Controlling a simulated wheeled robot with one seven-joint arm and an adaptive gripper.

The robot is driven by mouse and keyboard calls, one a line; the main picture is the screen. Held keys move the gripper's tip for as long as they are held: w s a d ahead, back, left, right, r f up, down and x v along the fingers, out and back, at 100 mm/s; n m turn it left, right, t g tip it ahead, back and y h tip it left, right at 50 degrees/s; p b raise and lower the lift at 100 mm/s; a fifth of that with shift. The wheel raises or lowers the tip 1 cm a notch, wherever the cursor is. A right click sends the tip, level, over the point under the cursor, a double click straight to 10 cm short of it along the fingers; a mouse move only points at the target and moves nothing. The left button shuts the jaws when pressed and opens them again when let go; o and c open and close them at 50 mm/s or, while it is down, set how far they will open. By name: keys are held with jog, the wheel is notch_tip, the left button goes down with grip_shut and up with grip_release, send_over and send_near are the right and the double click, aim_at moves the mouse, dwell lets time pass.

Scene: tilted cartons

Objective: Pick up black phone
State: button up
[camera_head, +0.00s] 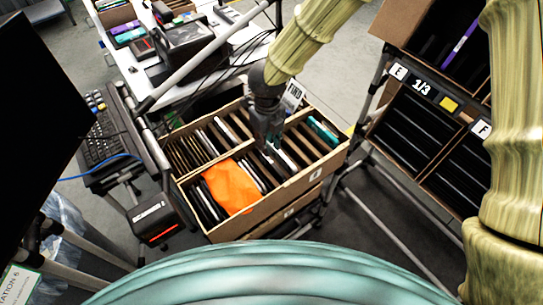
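My gripper (268,138) is at the end of my arm, pointing down into the open cardboard carton (262,222) in the middle of the view. The carton has slots holding several thin, phone-like items, some dark and some pale, standing on edge. My gripper's fingertips are low among the items near the carton's centre. Whether the fingers are open or closed on something cannot be made out. I cannot tell which dark item is the black phone.
An orange sheet (231,187) lies over the carton's front left slots. A shelf rack with cartons (415,130) stands at the right. A keyboard (100,135) and a scanner-like device (154,220) are at the left. A cluttered white table (205,65) stands behind.

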aim_at(270, 161)
jog(key=f, duration=0.3)
jog(key=f+p, duration=0.1)
jog(key=f, duration=0.1)
jog(key=shift+d, duration=0.3)
jog(key=shift+s, duration=0.25)
jog(key=f+p, duration=0.2)
jog(key=f, duration=0.1)
jog(key=shift+w+f, duration=0.2)
jog(key=shift+w, duration=0.15)
jog(key=shift+f+p, duration=0.3)
jog(key=shift+f, duration=0.55)
grip_shut()
